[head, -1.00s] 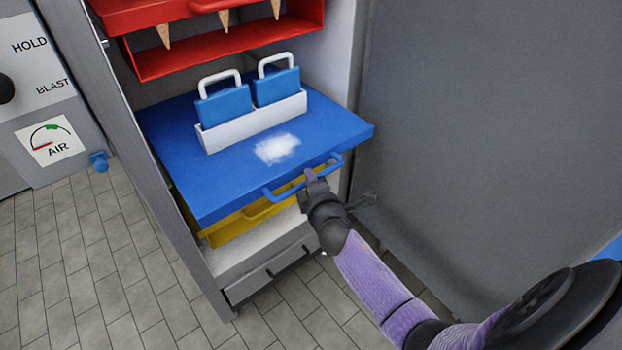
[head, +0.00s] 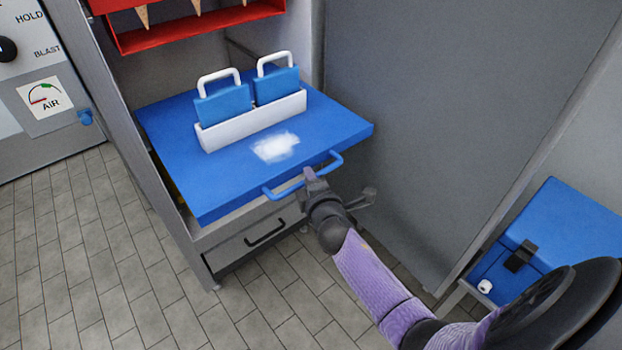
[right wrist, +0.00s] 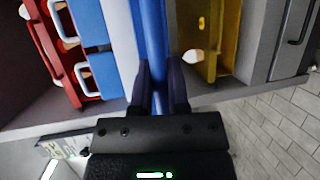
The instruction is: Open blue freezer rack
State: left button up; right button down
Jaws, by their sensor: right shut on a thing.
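The blue freezer rack (head: 220,190) is a flat blue shelf standing out from the front of the freezer cabinet. It has a blue bar handle (head: 281,193) along its front edge. My right gripper (head: 309,176) is shut on this handle; in the right wrist view its two fingers (right wrist: 158,92) lie on either side of the blue bar (right wrist: 154,40). On the rack stand a white holder (head: 255,122) with two blue, white-handled pieces (head: 223,104) and a white frosty patch (head: 275,148). My left gripper is not in view.
A red rack (head: 200,32) with cones is above. A yellow rack (right wrist: 222,40) and a grey drawer (head: 262,232) are below. The open grey door (head: 430,110) stands to the right, with a blue box (head: 565,230) beyond it. Tiled floor (head: 90,260) is free in front.

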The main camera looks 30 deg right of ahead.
jog(key=shift+s+f, duration=0.1)
jog(key=shift+f, duration=0.1)
jog(key=c, duration=0.6)
grip_release()
jog(key=shift+s+r, duration=0.1)
jog(key=shift+s+r, duration=0.1)
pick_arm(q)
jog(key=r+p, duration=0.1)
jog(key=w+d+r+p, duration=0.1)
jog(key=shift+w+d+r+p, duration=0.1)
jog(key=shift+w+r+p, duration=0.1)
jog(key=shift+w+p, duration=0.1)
pick_arm(e)
jog(key=v, duration=0.9)
jog(key=shift+s+a, duration=0.15)
jog(key=shift+s, duration=0.2)
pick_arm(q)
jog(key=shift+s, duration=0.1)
